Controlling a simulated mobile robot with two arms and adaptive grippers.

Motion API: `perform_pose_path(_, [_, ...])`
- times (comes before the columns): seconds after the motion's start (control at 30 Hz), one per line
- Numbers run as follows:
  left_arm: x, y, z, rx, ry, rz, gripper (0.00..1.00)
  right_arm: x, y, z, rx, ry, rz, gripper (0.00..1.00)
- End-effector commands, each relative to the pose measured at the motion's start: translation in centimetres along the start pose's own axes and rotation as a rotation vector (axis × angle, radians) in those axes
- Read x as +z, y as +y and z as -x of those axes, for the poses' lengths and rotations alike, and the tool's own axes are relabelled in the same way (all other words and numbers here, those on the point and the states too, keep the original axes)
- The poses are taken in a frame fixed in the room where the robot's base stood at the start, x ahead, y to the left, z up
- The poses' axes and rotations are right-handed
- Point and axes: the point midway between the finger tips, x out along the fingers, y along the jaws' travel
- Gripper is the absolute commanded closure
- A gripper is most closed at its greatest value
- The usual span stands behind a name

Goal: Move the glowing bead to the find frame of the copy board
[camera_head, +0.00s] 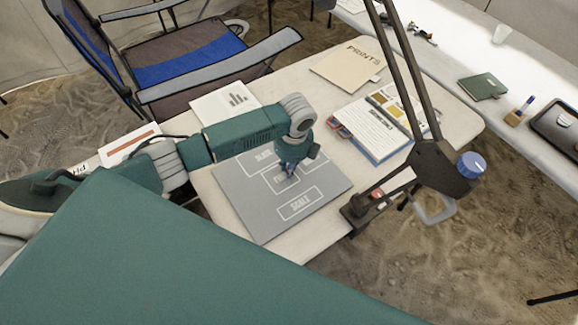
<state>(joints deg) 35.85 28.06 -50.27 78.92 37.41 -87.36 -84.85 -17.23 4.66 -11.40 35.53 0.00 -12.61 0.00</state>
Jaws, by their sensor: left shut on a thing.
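The grey copy board (240,196) lies flat on the white table, with white outlined frames. Its upper frame and its lower "SCALE" frame (299,204) show, and the middle find frame (272,181) is partly covered by my gripper. My left gripper (290,176) points down over the middle of the board, at the find frame. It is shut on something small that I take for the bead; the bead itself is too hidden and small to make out. I cannot tell whether it touches the board. My right gripper is not in view.
A dark lamp arm (398,75) with a blue knob (471,165) stands at the table's right edge. An open book (372,128), a "PRINTS" folder (347,64) and papers (222,102) lie behind the board. A folding chair (190,60) stands at the back left.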

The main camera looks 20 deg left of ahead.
Motion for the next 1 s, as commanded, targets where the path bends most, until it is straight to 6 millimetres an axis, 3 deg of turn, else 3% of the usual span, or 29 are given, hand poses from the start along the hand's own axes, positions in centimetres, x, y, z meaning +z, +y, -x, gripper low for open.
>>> perform_pose_path(0.07, [0.0,0.0,-0.3,0.001,0.000,0.000,0.96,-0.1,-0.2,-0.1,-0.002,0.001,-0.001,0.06])
perform_pose_path(0.1, [0.0,0.0,-0.2,0.000,0.000,0.000,0.80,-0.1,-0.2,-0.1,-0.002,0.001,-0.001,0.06])
perform_pose_path(0.17, [0.0,0.0,-0.2,0.001,0.000,0.000,0.68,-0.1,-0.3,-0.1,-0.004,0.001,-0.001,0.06])
perform_pose_path(0.57, [0.0,0.0,0.3,0.000,0.000,0.000,0.67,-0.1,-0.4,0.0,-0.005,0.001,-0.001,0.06])
perform_pose_path(0.67, [0.1,-0.1,1.5,-0.003,-0.002,0.000,0.67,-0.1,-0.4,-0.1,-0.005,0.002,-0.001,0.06])
perform_pose_path(1.0, [0.1,-0.1,8.7,-0.004,-0.001,0.000,0.67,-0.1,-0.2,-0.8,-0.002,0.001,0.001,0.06])
